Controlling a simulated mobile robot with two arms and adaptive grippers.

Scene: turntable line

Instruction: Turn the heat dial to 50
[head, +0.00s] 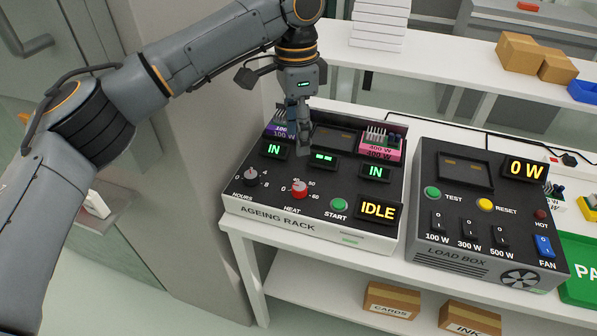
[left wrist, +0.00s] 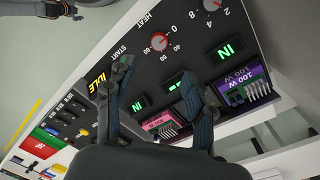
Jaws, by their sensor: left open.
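A dark part at that view's top left edge may be my right gripper, cut off.
The hours knob (head: 250,175) is left of the dial and the green start button (head: 339,205) right. Purple (left wrist: 245,87) and pink (head: 381,148) modules sit in the rack's back. The load box (head: 440,250) stands to the right. The display reads IDLE.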

